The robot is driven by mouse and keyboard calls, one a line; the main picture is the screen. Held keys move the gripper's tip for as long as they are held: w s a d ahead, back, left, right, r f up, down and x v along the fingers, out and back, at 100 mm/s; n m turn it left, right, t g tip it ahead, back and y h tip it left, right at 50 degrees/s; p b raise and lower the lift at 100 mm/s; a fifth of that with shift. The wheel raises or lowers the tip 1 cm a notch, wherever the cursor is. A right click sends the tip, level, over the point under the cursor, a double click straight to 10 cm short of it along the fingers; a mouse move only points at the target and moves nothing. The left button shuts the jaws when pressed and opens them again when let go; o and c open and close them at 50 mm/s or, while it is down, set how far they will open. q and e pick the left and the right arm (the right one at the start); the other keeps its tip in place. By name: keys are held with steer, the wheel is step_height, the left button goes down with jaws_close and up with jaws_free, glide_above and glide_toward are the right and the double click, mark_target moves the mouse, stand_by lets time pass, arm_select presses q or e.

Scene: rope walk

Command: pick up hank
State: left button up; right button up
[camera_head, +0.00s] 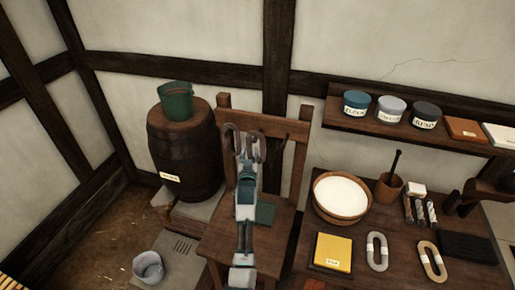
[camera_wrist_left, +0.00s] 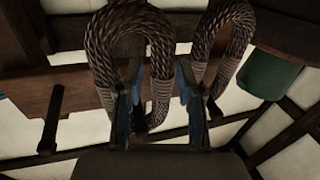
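Two brown twisted-rope hanks show close up in the left wrist view, a left hank (camera_wrist_left: 103,52) and a right hank (camera_wrist_left: 237,45). Each is a loop with a wrapped binding. They also show in the head view as a left loop (camera_head: 231,136) and a right loop (camera_head: 262,146), at the wooden chair-like rack. My left gripper (camera_head: 248,158) is in front of them, its fingers (camera_wrist_left: 160,90) apart. One bound strand of the left hank lies between the fingers. Contact is unclear. My right gripper is out of view.
Grey (camera_head: 371,252) and tan (camera_head: 438,262) loops lie on the right table, by a yellow block (camera_head: 333,251) and white-filled bowl (camera_head: 320,207). A barrel (camera_head: 180,160) with a green bucket (camera_head: 175,102) stands left. A shelf (camera_head: 355,126) holds jars.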

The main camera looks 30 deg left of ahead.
mark_target(247, 146)
arm_select(q)
steer(key=shift+w+a+f, duration=0.1)
steer(key=shift+w+a, duration=0.45)
steer(key=shift+w, duration=0.05)
steer(key=shift+w+a+f, duration=0.1)
steer(key=shift+w+a, duration=0.1)
steer(key=shift+a, duration=0.25)
steer(key=shift+d, duration=0.2)
steer(key=shift+c, duration=1.3)
steer(key=shift+d, duration=0.2)
steer(key=c, duration=0.4)
steer(key=shift+d, duration=0.25)
jaws_close()
steer(key=shift+r, duration=0.2)
steer(key=shift+a+r, duration=0.2)
steer(key=shift+r, duration=0.15)
steer(key=shift+s+a+r, duration=0.1)
steer(key=shift+s+r, duration=0.15)
steer(key=shift+r, duration=0.4)
steer(key=shift+s+r, duration=0.25)
steer(key=shift+r, duration=0.35)
steer(key=s+d+r+b, duration=0.1)
steer(key=s+d, duration=0.3)
steer(key=s, duration=1)
steer(key=shift+s+r, duration=0.3)
steer(key=shift+r, duration=0.05)
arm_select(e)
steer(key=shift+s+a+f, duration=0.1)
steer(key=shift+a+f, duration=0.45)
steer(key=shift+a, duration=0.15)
